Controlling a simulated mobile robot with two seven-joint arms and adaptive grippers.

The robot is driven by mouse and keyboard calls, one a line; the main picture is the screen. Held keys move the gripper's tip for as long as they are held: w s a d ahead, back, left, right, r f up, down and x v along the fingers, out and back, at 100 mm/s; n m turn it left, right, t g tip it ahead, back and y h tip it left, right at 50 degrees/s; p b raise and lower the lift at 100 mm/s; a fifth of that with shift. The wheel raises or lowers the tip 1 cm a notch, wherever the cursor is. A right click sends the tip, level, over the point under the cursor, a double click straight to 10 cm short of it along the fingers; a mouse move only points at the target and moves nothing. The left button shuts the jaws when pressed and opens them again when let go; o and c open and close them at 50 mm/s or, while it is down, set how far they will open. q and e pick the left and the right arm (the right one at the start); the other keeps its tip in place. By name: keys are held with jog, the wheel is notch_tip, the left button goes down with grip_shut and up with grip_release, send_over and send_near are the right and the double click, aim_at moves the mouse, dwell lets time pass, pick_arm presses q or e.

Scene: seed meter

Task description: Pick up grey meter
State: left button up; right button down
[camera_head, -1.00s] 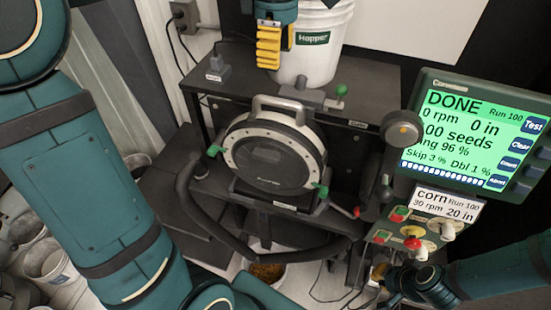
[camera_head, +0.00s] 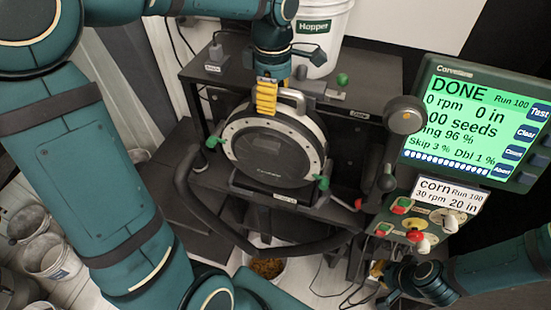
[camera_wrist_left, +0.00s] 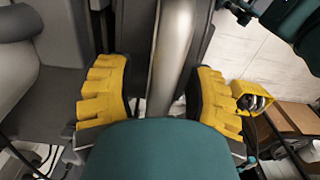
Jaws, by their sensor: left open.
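The grey meter (camera_head: 272,152) is a round, dark-faced unit with a pale rim and a grey handle (camera_head: 297,99) on top. It sits upright in its stand below the hopper shelf. My left gripper (camera_head: 266,99) hangs from above at the handle, its yellow fingers partly covering it. In the left wrist view the open fingers (camera_wrist_left: 160,98) stand on either side of the grey handle bar (camera_wrist_left: 174,45), with gaps visible. My right gripper (camera_head: 381,272) is low at the right below the control panel, small and partly hidden, so its jaws are unclear.
Green-tipped clamps (camera_head: 322,182) flank the meter. A white hopper bucket (camera_head: 325,38) stands on the dark shelf behind. A green monitor (camera_head: 470,120) reading DONE and a button panel (camera_head: 412,222) are at the right. A bowl of seed (camera_head: 267,268) lies below.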

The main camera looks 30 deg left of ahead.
pick_arm(q)
jog(key=shift+f, duration=0.1)
grip_shut()
jog(key=shift+w, duration=0.1)
jog(key=shift+r, duration=0.25)
